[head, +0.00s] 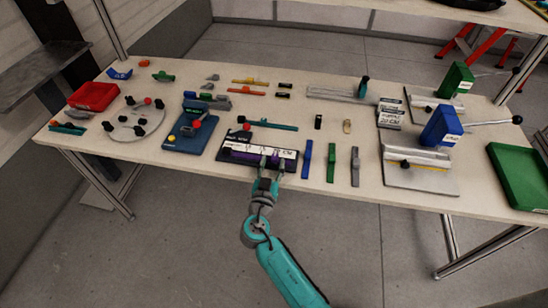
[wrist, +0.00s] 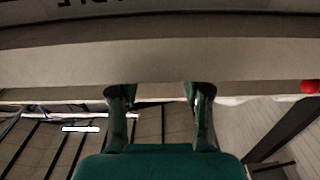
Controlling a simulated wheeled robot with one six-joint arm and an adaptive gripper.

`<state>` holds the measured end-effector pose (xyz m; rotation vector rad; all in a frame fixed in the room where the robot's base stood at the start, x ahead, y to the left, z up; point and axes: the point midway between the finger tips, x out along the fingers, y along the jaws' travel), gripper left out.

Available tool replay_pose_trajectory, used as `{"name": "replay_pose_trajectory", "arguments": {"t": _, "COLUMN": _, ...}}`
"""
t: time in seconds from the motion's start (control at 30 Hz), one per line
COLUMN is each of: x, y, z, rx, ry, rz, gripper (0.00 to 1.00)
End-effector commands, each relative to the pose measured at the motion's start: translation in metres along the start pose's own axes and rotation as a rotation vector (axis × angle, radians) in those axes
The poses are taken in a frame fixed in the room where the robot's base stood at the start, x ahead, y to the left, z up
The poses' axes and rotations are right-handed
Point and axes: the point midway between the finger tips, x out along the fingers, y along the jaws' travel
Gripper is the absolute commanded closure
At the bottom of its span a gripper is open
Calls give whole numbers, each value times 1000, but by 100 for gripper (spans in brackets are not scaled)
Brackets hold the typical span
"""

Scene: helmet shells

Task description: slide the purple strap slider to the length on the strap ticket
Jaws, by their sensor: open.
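A dark strap board (head: 232,142) with a white scale strip lies near the front edge of the table. The purple strap slider (head: 264,161) shows as a small purple patch on the board, partly hidden by my gripper. My gripper (head: 271,170) is open at the board's front side, its fingertips close to the slider; I cannot tell whether they touch it. In the wrist view my two fingers (wrist: 162,95) stand apart below a pale grey edge, and no slider is visible between them.
Blue, green and grey strips (head: 331,162) lie right of the board. A blue fixture (head: 190,132) stands left of it. A clamp with a blue block (head: 441,127) and a green tray (head: 520,178) are farther right. A red bin (head: 94,96) stands at the left.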

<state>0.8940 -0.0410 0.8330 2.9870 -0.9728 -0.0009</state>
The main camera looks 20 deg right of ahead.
Motion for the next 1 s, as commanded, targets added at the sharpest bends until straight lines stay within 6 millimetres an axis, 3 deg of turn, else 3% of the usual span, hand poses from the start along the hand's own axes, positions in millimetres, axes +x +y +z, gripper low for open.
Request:
{"name": "replay_pose_trajectory", "arguments": {"t": 0.2, "x": -46, "y": -1, "z": 0, "rx": -1, "ry": 0, "rz": -4, "gripper": 52}}
{"name": "replay_pose_trajectory", "arguments": {"t": 0.4, "x": -74, "y": -1, "z": 0, "rx": 0, "ry": 0, "rz": -3, "gripper": 52}}
{"name": "replay_pose_trajectory", "arguments": {"t": 0.6, "x": -85, "y": 0, "z": 0, "rx": 0, "ry": 0, "rz": 0, "gripper": 52}}
{"name": "replay_pose_trajectory", "arguments": {"t": 1.0, "x": -85, "y": 0, "z": 0, "rx": 0, "ry": 0, "rz": 1, "gripper": 52}}
